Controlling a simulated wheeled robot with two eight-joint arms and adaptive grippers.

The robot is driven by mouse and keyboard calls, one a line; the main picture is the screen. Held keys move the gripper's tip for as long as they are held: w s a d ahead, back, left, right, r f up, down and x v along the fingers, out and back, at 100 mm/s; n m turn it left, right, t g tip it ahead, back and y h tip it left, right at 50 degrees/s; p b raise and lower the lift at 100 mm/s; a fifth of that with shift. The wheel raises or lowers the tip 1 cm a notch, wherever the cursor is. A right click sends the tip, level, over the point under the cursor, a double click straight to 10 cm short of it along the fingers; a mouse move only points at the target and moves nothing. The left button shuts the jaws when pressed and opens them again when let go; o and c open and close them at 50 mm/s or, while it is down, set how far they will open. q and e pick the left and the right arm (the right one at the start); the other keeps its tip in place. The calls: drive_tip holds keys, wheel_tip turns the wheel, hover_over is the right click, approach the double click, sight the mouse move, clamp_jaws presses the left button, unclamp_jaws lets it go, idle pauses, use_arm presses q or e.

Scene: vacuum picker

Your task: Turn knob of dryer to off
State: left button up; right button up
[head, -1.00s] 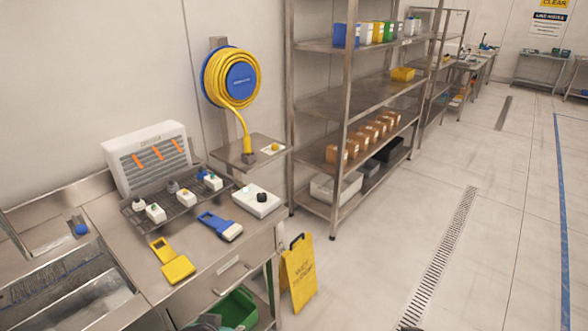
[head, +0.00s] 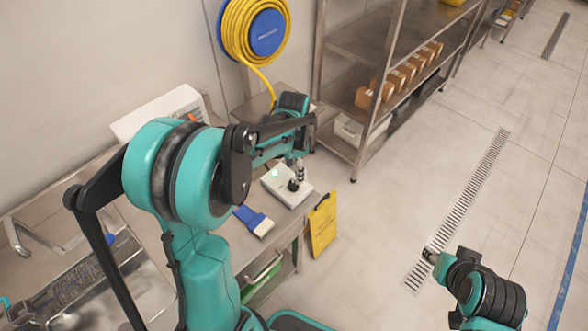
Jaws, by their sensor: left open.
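A white control box (head: 281,195) with a black knob (head: 293,185) and a pale green light (head: 275,172) sits at the right end of the steel counter. The white dryer (head: 147,116) with orange streamers stands behind on the counter, largely hidden by my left arm. My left gripper (head: 298,176) is open and points down right over the knob, partly covering it. I cannot tell whether its fingers touch the knob. The knob's pointer is too small to read. My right gripper (head: 430,256) is at the lower right over the floor, small and unclear.
A blue brush (head: 252,219) lies on the counter in front of the box. A yellow floor sign (head: 322,225) stands beside the counter. A yellow hose reel (head: 254,27) hangs on the wall. A steel shelf (head: 385,60) stands behind right. The floor at right is free.

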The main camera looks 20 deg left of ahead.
sight(293, 184)
use_arm(q)
drive_tip(key=shift+w+a+f, duration=0.1)
drive_tip(key=shift+w+a, duration=0.15)
drive_tip(key=shift+w, duration=0.1)
drive_tip(key=shift+w+a+f+m, duration=0.1)
drive_tip(key=shift+a+f+m, duration=0.05)
drive_tip(key=shift+f+m, duration=0.15)
wheel_tip(293, 184, down, 8)
drive_tip(key=shift+r+b, duration=0.2)
drive_tip(key=shift+b, duration=0.5)
drive_tip(key=c, duration=1.2)
